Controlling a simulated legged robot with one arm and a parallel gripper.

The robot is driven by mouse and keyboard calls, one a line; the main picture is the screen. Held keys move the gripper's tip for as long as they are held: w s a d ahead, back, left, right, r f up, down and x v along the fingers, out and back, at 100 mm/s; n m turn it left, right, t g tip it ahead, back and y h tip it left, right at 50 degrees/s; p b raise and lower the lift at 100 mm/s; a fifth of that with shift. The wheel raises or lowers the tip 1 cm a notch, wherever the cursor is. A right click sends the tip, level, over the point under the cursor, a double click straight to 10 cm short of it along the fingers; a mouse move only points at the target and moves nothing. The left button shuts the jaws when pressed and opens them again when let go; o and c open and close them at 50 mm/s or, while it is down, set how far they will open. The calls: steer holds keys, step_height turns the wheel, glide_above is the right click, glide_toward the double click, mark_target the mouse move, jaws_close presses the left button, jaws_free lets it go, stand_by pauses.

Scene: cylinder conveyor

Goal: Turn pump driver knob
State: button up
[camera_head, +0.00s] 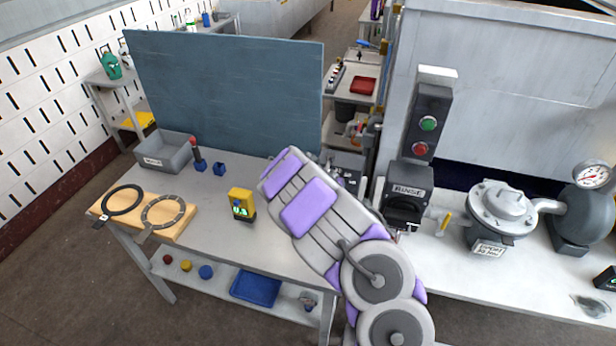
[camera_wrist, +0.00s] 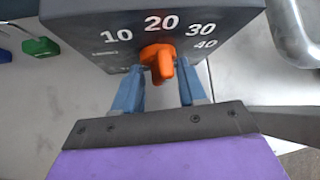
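In the wrist view an orange knob (camera_wrist: 160,62) sticks out of the front of a dark box (camera_wrist: 85,22), which I take to be the pump driver. White marks 10, 20, 30 and 40 run in an arc above and to the right of the knob. My gripper (camera_wrist: 160,78) is open, with one blue finger on each side of the knob. The fingertips are near the box face; I cannot tell if they touch the knob. In the head view my arm covers my gripper, and I cannot make out the knob.
A grey workbench (camera_head: 190,215) holds a grey bin (camera_head: 165,152), a yellow device (camera_head: 241,203) and a wooden board (camera_head: 175,225) with rings. A dark RINSE box (camera_head: 408,195) and a metal pump housing (camera_head: 500,208) stand right of my arm. A blue-grey panel (camera_head: 225,95) rises behind the bench.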

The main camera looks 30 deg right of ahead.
steer(key=shift+w+a+n+g+h+p, duration=0.15)
steer(key=shift+n+g+h+p, duration=0.35)
steer(key=shift+p, duration=0.35)
steer(key=shift+a+r+h, duration=0.2)
steer(key=shift+h, duration=0.1)
steer(key=p+v, duration=0.3)
steer(key=v, duration=1.4)
steer(key=shift+w+p, duration=0.2)
steer(key=shift+p, duration=0.15)
steer(key=shift+c, duration=0.3)
